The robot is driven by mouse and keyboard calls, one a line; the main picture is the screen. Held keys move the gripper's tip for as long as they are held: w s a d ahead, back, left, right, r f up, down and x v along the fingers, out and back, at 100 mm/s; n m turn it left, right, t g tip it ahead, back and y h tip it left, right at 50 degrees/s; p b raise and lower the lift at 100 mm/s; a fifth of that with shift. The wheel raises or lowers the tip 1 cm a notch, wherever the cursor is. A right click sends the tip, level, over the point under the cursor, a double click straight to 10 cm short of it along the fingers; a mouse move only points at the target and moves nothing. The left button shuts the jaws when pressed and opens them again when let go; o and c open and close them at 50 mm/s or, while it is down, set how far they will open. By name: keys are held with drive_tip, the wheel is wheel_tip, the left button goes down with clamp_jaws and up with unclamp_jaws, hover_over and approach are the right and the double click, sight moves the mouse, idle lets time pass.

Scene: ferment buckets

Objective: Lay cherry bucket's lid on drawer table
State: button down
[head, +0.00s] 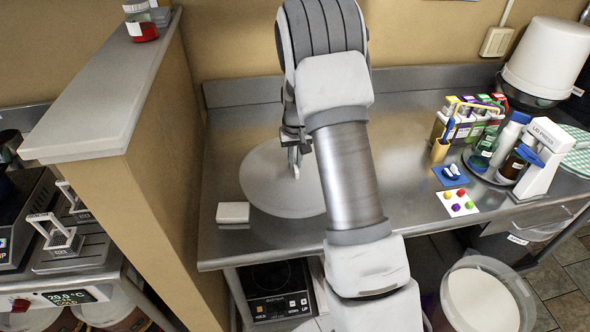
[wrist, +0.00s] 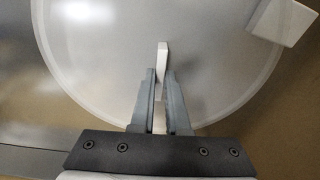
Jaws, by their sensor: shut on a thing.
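A round, translucent whitish lid (head: 262,190) is at the left part of the steel drawer table (head: 400,130) in the head view. It also fills most of the wrist view (wrist: 95,70). My gripper (head: 293,160) is over the lid, its fingers pointing down. In the wrist view my gripper (wrist: 160,85) is shut on the lid's upright white grip (wrist: 162,58). The lid looks flat and level with the tabletop; I cannot tell whether it touches it. My arm hides part of the lid's right side in the head view.
A small white block (head: 233,212) lies close by the lid's lower left. A partition wall (head: 160,170) rises on the left. Bottles, a rack (head: 470,118) and a lid press (head: 540,155) crowd the right. An open white bucket (head: 480,300) stands on the floor below.

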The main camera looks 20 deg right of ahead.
sight(295, 165)
wheel_tip(295, 165, down, 4)
drive_tip(key=shift+r+p, duration=0.1)
drive_tip(key=shift+p, duration=0.2)
drive_tip(key=shift+f+b, duration=0.6)
drive_tip(key=shift+f, duration=0.05)
drive_tip(key=c, duration=0.9)
unclamp_jaws()
